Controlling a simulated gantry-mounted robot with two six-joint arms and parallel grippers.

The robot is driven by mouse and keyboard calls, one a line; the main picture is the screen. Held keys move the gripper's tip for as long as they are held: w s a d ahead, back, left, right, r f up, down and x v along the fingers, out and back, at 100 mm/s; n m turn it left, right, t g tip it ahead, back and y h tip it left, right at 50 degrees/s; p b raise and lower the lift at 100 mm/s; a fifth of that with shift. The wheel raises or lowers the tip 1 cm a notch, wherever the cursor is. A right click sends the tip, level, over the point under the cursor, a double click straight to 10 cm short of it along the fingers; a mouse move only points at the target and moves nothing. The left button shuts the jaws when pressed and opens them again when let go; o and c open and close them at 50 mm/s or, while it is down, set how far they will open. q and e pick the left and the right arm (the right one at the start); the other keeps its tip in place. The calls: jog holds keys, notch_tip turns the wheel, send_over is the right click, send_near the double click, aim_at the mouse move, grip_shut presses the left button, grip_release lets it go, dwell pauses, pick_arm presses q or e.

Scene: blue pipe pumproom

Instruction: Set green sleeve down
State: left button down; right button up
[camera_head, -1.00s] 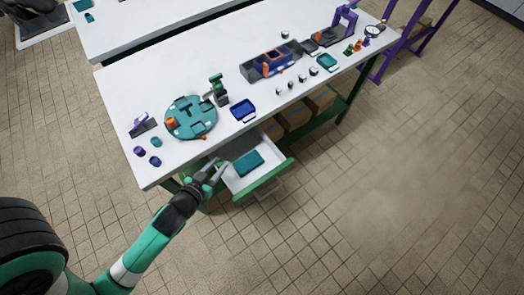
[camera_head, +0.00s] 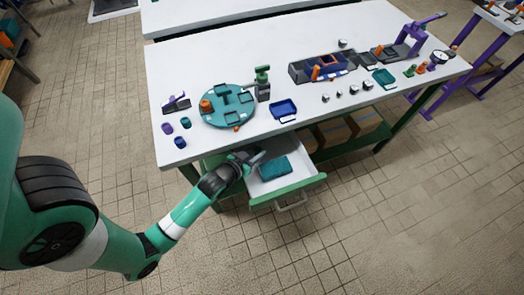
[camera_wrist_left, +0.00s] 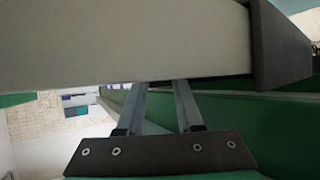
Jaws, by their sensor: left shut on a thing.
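In the head view my left gripper (camera_head: 254,158) is at the left rim of the open drawer, below the table's front edge. In the left wrist view its two fingers (camera_wrist_left: 158,86) run up to the lower edge of a large pale grey panel, which hides the tips. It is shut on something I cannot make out. A small teal-green sleeve-like piece (camera_head: 186,122) stands at the table's left end, beside a purple one (camera_head: 167,128) and a blue one (camera_head: 180,142). I cannot tell whether it is the green sleeve. My right gripper is not in view.
The drawer (camera_head: 296,187) holds a teal block (camera_head: 274,167). On the white table (camera_head: 230,62) stand a round teal plate (camera_head: 216,118), a blue tray (camera_head: 284,110) and a grey fixture (camera_head: 330,67). Boxes (camera_head: 333,132) sit on the shelf below. The table's back left is clear.

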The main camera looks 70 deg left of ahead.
aim_at(261, 149)
pick_arm(q)
jog(key=shift+w+a+f, duration=0.15)
jog(key=shift+w, duration=0.05)
jog(key=b+x, duration=0.2)
jog(key=x, duration=0.1)
jog(key=shift+w+f, duration=0.1)
jog(key=shift+f, duration=0.35)
jog(key=shift+w+a, duration=0.15)
jog(key=c, duration=0.6)
grip_release()
jog(key=shift+o, duration=0.2)
jog(key=shift+f, duration=0.1)
